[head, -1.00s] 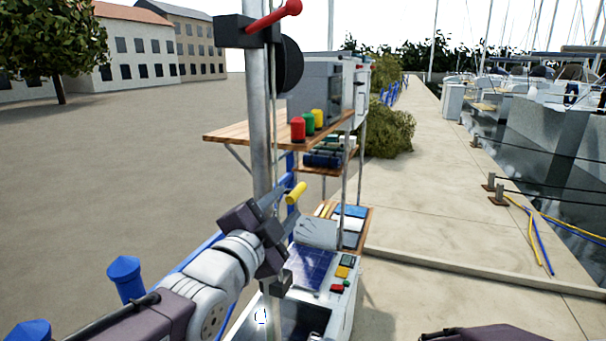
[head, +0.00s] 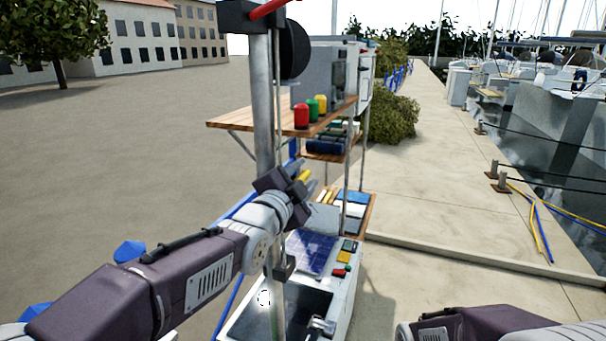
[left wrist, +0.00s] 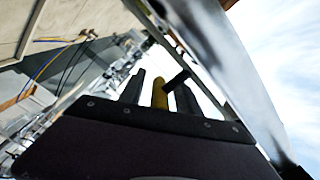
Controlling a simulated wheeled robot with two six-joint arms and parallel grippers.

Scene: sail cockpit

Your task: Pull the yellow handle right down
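The yellow handle (head: 304,177) shows in the head view just past my left gripper (head: 297,184), beside the grey metal pole; the gripper partly hides it. In the left wrist view the yellow handle (left wrist: 160,94) stands between the two dark fingers of my left gripper (left wrist: 159,96). Gaps show on both sides of it, so the fingers look open around it and not closed on it. My right arm enters at the lower right of the head view, but its gripper is not visible.
The grey pole (head: 264,100) rises close by my left gripper. A wooden shelf (head: 240,122) carries red, green and yellow lamps. Below stands a white console (head: 342,298) with a dark panel. Open paving lies left; the quay and water lie right.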

